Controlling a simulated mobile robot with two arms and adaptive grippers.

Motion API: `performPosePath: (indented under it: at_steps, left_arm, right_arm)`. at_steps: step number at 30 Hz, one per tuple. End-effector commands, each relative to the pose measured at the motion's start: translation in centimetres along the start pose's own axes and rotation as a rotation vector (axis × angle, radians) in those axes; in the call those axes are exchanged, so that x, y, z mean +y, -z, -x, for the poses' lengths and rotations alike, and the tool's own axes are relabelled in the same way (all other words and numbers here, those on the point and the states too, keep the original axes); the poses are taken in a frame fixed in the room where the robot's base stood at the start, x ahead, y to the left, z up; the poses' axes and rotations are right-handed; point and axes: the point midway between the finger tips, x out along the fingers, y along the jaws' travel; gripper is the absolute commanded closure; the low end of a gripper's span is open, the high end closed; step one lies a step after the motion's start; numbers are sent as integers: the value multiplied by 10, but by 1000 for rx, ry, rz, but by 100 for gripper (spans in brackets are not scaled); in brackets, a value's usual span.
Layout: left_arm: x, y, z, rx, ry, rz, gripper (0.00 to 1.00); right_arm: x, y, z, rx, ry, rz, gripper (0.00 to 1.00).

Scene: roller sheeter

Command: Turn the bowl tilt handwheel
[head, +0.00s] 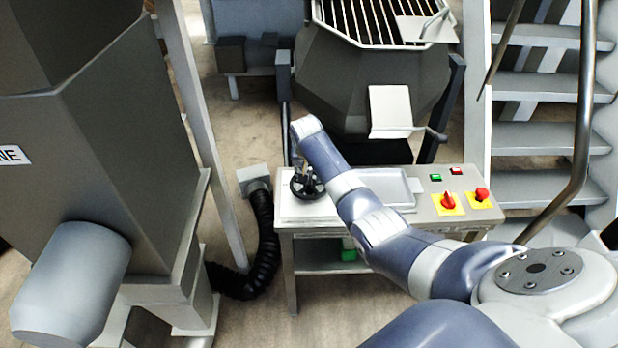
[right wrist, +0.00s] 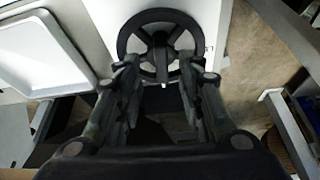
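The handwheel (head: 308,188) is a black spoked wheel at the left end of a grey bench in the head view. In the right wrist view the handwheel (right wrist: 160,39) shows nearly face on, with its rim and spokes clear. My right gripper (right wrist: 158,68) is open, its two dark fingers spread on either side of the wheel's near part. Nothing is seen clamped between them; whether a finger touches the rim I cannot tell. The dark faceted bowl (head: 335,88), with a barred top, stands behind the bench. My left gripper is in neither view.
The bench (head: 440,210) carries a shallow tray (head: 397,182) and, at right, a red knob (head: 448,201) and a red push button (head: 482,194) on yellow plates. A large grey machine (head: 110,180) stands at left, a black hose (head: 262,240) beside it. Metal stairs (head: 540,138) rise at right.

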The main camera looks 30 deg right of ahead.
Motion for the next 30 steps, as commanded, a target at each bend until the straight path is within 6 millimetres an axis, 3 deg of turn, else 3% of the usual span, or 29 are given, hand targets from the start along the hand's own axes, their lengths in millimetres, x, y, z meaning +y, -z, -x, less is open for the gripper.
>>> performPosePath:
  at_steps: [6, 12, 26, 30]
  left_arm:
    - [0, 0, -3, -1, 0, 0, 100]
    - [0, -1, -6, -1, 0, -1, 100]
    - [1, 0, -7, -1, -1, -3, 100]
    - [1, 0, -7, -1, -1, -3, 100]
  right_arm:
    - [-1, 0, -28, -1, 0, 0, 65]
    - [-1, 0, -43, 1, 1, 1, 65]
    - [-1, 0, -49, 2, 1, 1, 65]
    - [-1, 0, -49, 1, 1, 1, 94]
